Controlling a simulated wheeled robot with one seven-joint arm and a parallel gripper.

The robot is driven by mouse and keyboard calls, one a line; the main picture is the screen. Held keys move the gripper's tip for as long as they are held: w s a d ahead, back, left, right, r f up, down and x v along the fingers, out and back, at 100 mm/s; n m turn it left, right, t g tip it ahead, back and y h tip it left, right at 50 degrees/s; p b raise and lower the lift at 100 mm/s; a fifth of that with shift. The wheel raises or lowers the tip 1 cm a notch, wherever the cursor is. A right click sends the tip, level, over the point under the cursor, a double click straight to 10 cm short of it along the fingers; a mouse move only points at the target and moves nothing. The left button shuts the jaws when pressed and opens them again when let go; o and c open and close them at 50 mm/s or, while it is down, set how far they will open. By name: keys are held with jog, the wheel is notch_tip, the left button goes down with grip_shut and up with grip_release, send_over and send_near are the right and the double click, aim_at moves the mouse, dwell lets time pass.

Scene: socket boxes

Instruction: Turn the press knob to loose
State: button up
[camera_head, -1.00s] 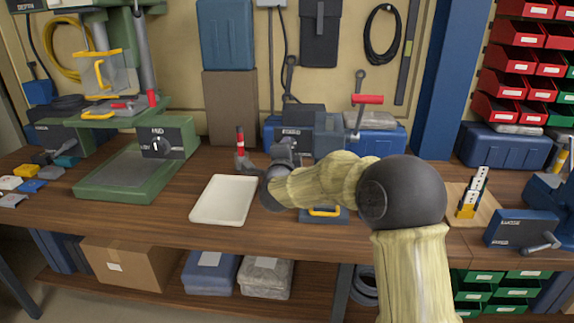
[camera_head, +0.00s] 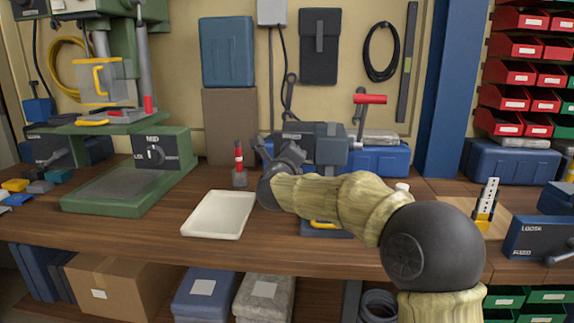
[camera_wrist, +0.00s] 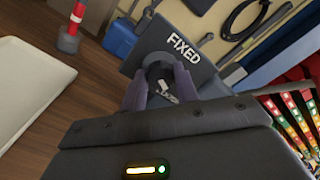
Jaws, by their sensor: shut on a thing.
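The press (camera_head: 328,146) stands at the back middle of the bench, with a dark control panel at its front left. In the wrist view the panel (camera_wrist: 192,30) reads FIXED, and a second word below the knob is mostly covered. A dark round knob (camera_wrist: 157,72) sits on the panel between my fingertips. My gripper (camera_wrist: 160,80) is shut on the knob, with one finger on each side. A pale mark shows just below the knob. In the head view my gripper (camera_head: 282,153) is at the panel, and my wrist hides the knob.
A cream tray (camera_head: 219,214) lies in front left of the press, with a red-and-white post (camera_head: 239,166) behind it. A green machine (camera_head: 130,175) with its own MID knob stands left. A blue box (camera_head: 540,236) marked LOOSE and FIXED stands right. The press's red-handled lever (camera_head: 370,99) rises above it.

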jog(key=shift+f+m, duration=0.15)
jog(key=shift+m, duration=0.15)
jog(key=o, duration=1)
jog(key=shift+c, duration=0.2)
jog(key=s, duration=1.7)
jog(key=shift+s+a, duration=0.2)
jog(key=shift+a, duration=0.1)
